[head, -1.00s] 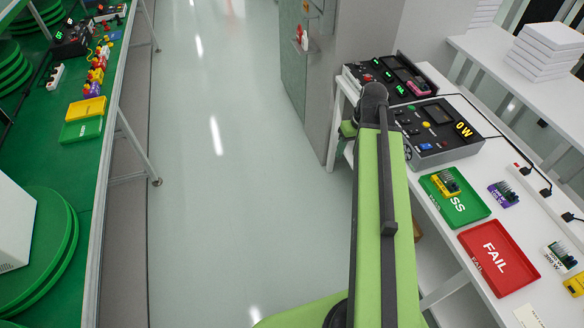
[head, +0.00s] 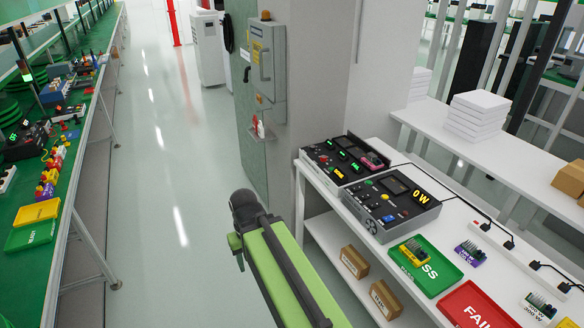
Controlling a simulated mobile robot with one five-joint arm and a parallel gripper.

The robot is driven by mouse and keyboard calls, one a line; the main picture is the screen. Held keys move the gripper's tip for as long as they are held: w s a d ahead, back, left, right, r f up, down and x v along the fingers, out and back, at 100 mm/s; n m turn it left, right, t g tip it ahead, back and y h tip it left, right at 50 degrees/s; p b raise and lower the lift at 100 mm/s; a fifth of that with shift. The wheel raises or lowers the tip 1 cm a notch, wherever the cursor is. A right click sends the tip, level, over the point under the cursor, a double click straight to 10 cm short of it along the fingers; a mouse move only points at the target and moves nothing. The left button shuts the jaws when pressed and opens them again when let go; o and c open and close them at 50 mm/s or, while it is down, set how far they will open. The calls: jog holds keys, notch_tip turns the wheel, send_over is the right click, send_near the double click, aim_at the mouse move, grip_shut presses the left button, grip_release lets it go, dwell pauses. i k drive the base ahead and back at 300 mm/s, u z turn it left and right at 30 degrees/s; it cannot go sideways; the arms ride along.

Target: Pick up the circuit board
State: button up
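Several circuit boards are on the white bench at right in the head view. A yellow-based board (head: 414,252) sits in the green PASS tray (head: 445,272). A purple-based board (head: 470,252) lies on the bench to the right of that tray. Another board (head: 539,306) is at the lower right, by the red FAIL tray (head: 470,300). My green arm reaches up from the bottom middle, over the aisle left of the bench and apart from the boards. My gripper fingers cannot be made out beyond the arm's dark far joint.
Two test units, one black (head: 341,165) and one grey (head: 398,203), stand on the bench's far end. Cardboard boxes (head: 354,262) lie on its lower shelf. A grey pillar with an electrical cabinet (head: 265,60) rises behind. The aisle floor (head: 165,200) at left is clear.

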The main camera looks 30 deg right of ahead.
aim_at(371, 162)
jog(key=z, duration=1.3)
